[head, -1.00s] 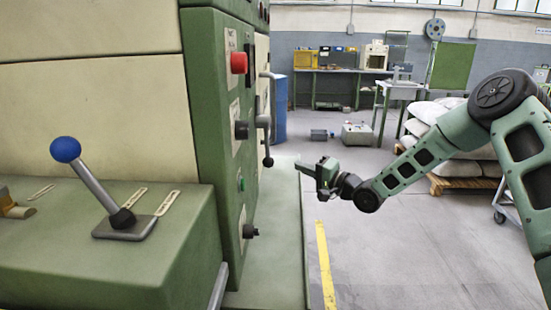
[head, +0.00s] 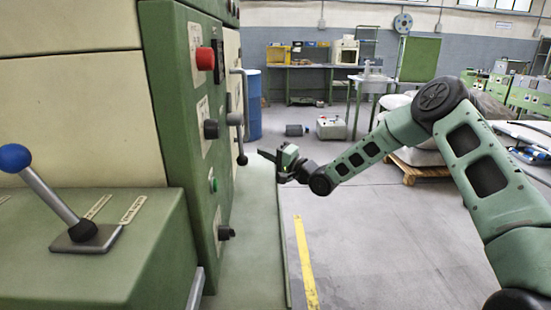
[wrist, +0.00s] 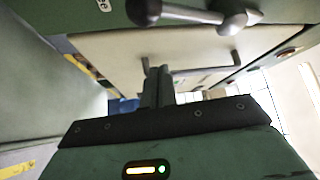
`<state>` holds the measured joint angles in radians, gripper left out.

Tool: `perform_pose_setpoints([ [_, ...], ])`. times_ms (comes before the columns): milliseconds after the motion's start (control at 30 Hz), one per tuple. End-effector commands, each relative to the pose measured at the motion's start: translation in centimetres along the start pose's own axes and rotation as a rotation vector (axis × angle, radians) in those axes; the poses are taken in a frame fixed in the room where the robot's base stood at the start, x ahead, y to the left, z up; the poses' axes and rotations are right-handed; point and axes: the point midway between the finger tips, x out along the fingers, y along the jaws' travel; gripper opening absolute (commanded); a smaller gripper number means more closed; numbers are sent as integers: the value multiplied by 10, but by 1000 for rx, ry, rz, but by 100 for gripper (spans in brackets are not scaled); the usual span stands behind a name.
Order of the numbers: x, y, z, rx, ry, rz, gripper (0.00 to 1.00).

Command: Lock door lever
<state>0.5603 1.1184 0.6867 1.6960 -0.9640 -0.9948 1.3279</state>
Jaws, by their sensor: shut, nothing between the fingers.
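The likely door lever (head: 240,118) is a grey metal bar with a dark ball at its lower end, hanging upright on the side of the green machine. In the wrist view, a metal lever (wrist: 190,14) with a dark ball and a round hub crosses the top. My gripper (head: 264,155) is just right of the lever's ball in the head view, with a small gap in the picture. Its fingers also show in the wrist view (wrist: 158,85), pressed together and empty, below the lever. Depth between gripper and lever is hard to tell.
A red button (head: 205,58) and dark knobs sit on the machine's side panel. A blue-knobbed lever (head: 40,185) stands on the green ledge at left. A cream panel with a bent handle (wrist: 190,71) lies beyond my fingers. Open grey floor (head: 370,240) is at right.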

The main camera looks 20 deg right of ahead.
Motion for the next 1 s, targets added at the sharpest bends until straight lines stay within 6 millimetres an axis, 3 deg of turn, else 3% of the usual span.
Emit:
perform_pose_setpoints([
  [200, 36, 0, 1, 0, 0, -1, 0],
  [533, 22, 0, 34, 1, -1, 1, 0],
  [1000, 20, 0, 38, 1, 1, 2, 0],
])
